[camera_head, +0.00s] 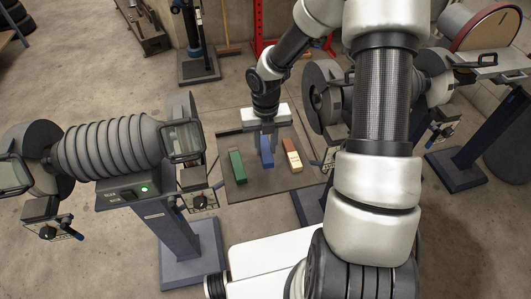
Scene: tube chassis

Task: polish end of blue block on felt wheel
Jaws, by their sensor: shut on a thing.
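My gripper (267,137) points down over a grey board in the middle of the view. It is shut on the upright blue block (267,158), at its upper part. Whether the block's lower end touches the board cannot be told. Dark round wheels show on the left grinder-like machine (110,147) and on the right one (320,92). I cannot tell which of them is the felt wheel.
A green block (237,166) lies left of the blue one, and an orange-and-white block (292,156) lies right. They rest on the grey board (250,188). A disc sander (485,27) stands at the far right. Pedestals flank the board; open concrete floor lies beyond it.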

